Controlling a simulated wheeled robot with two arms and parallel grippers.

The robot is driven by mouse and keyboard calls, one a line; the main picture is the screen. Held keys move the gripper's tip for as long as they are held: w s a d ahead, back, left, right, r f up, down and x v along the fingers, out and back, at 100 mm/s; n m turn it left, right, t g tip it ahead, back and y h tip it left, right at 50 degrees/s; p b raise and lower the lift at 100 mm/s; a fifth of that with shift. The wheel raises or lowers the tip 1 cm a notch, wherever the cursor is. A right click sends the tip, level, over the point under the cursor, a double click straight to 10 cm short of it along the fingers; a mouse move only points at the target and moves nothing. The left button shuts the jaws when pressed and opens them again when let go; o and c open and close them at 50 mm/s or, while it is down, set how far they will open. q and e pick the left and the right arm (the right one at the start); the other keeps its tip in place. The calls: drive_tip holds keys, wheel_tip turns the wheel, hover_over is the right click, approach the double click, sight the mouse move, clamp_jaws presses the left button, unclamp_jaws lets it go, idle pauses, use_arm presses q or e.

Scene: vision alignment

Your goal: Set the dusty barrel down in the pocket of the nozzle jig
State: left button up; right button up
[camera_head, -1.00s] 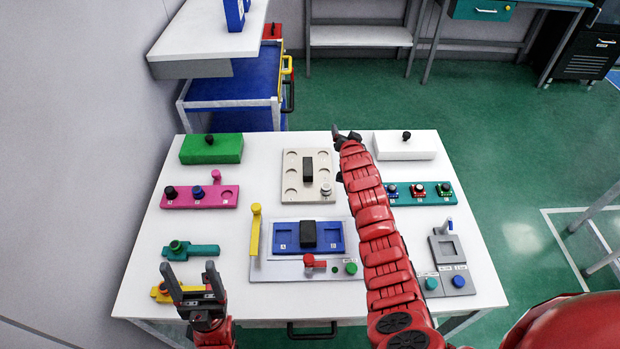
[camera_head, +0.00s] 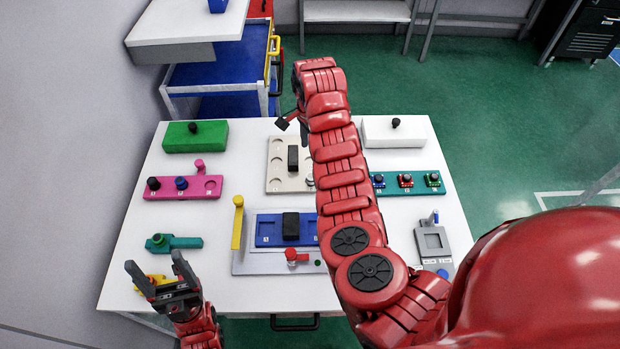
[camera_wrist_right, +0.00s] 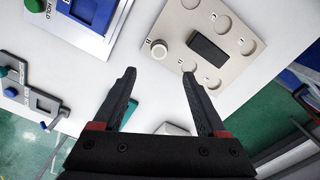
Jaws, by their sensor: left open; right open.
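A pale cylinder (camera_head: 310,181), likely the dusty barrel, stands in a corner pocket of a beige plate (camera_head: 273,185). The plate has several round pockets and a black block in its middle. In the right wrist view the cylinder (camera_wrist_right: 158,49) lies just beyond the fingertips. My right gripper (camera_wrist_right: 158,75) is open and empty; in the head view it (camera_head: 293,124) is small and partly hidden by my arm. My left gripper (camera_head: 154,263) is open and empty at the front left. Which fixture is the nozzle jig is not clear; a grey fixture (camera_head: 418,228) has a square recess.
A pink strip (camera_head: 208,190) with dark and blue knobs and a green box (camera_head: 213,135) are at left. A blue tray (camera_head: 268,238) with a black block is in the centre. A white box (camera_head: 378,135) and a teal strip (camera_head: 390,189) are at right, partly behind my arm.

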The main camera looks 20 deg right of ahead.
drive_tip(key=b, duration=0.2)
hover_over(311, 175)
wheel_tip(311, 175, down, 6)
drive_tip(key=shift+r, duration=0.25)
drive_tip(key=shift+a+f+p, duration=0.1)
drive_tip(key=shift+f+p, duration=0.35)
drive_tip(key=shift+f, duration=0.55)
drive_tip(key=shift+s+f+p, duration=0.1)
drive_tip(key=shift+f+p, duration=0.3)
drive_tip(key=shift+p, duration=0.15)
wheel_tip(311, 175, down, 4)
drive_tip(key=shift+s+p, duration=0.1)
drive_tip(key=shift+p, duration=0.65)
drive_tip(key=shift+f, duration=0.35)
clamp_jaws()
